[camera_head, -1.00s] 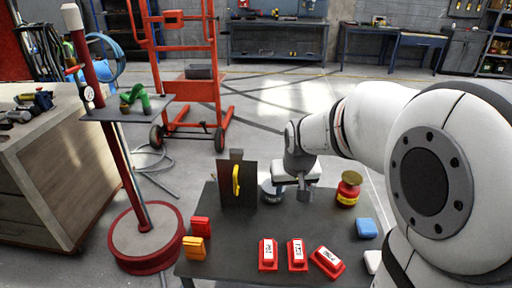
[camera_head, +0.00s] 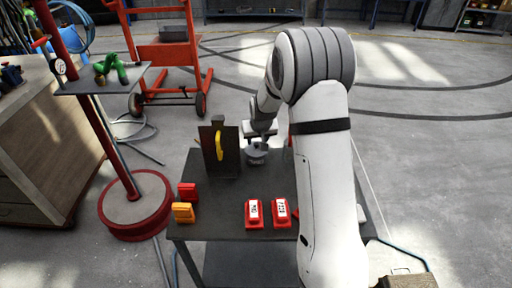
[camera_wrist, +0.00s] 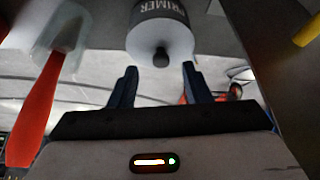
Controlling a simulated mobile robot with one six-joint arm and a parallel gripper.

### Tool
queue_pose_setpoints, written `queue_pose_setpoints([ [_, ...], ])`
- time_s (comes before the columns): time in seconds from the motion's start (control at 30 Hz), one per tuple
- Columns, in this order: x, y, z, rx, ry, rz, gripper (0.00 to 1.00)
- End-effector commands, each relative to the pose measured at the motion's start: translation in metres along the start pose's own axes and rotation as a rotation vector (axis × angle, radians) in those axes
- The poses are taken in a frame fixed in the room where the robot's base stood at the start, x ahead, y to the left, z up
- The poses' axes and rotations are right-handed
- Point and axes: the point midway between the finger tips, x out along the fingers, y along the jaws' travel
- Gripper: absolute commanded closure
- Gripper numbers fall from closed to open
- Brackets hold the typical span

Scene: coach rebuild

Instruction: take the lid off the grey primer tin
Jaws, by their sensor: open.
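The grey primer tin (camera_head: 256,158) stands on the dark table, right of the upright dark panel. In the wrist view the tin (camera_wrist: 160,30) shows its PRIMER label, and its lid has a small black knob (camera_wrist: 160,57). My gripper (camera_wrist: 160,78) is open and empty, its two dark fingers spread to either side of the knob's line. In the head view my gripper (camera_head: 260,134) is just above the tin and covers its top. I cannot tell whether the fingers touch the knob.
The dark panel (camera_head: 209,163) with a yellow handle (camera_head: 219,146) stands close left of the tin. Red boxes (camera_head: 254,213) and an orange one (camera_head: 183,212) are nearer the table's front. A red-handled tool (camera_wrist: 35,110) shows in the wrist view. My arm hides the table's right side.

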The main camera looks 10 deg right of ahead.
Motion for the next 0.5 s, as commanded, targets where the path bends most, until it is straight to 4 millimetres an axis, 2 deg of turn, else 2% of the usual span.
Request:
queue_pose_setpoints([
  [0.2,0.026,-0.002,-0.001,0.0,-0.002,0.0,0.56],
  [0.5,0.03,-0.002,-0.001,-0.001,-0.001,-0.001,0.56],
])
